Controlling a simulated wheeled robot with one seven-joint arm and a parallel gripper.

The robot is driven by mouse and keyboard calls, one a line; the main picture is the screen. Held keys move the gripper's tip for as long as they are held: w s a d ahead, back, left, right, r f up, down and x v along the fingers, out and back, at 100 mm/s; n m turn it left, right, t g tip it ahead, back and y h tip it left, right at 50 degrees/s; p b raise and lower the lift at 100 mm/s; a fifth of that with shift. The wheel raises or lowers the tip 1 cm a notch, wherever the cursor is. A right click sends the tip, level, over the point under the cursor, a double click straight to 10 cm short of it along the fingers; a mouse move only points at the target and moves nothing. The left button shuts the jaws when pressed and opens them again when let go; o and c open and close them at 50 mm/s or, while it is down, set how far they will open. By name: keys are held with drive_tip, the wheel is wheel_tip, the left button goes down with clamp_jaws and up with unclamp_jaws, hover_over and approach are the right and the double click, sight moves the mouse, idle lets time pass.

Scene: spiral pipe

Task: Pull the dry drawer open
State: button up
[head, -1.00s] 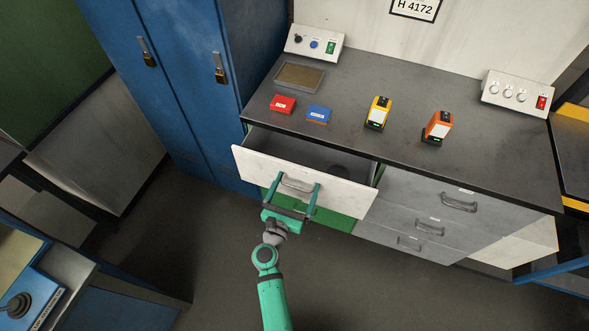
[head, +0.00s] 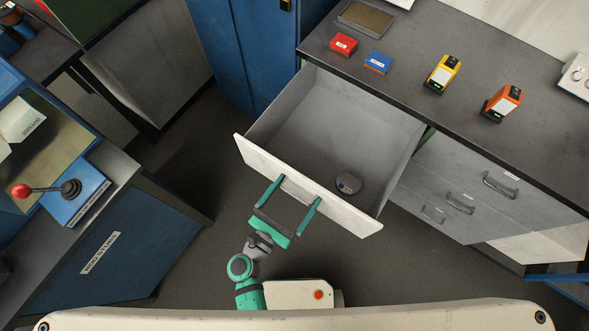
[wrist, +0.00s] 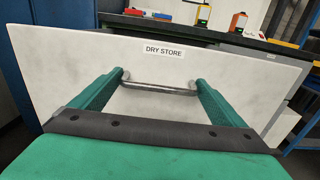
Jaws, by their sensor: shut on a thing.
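The dry drawer (head: 300,185) has a white front and stands well open under the workbench, its grey inside in view. In the wrist view its front (wrist: 60,75) carries a "DRY STORE" label (wrist: 163,51). A small round grey object (head: 348,183) lies in the drawer near the front right. My gripper (head: 299,189) is at the drawer front. In the wrist view my gripper (wrist: 161,82) has its two green fingers at the two ends of the grey bar handle (wrist: 160,87), shut on it. The handle is hidden in the head view.
On the workbench (head: 405,70) are a red box (head: 343,45), a blue box (head: 378,62), a yellow device (head: 442,73) and an orange device (head: 502,103). Grey drawers (head: 470,195) are at the right. A blue station with a red-knobbed lever (head: 22,191) stands left. Floor between is clear.

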drive_tip(key=shift+v, duration=1.45)
drive_tip(key=shift+d+r, duration=0.1)
drive_tip(key=o, duration=1.2)
drive_tip(key=v, duration=1.1)
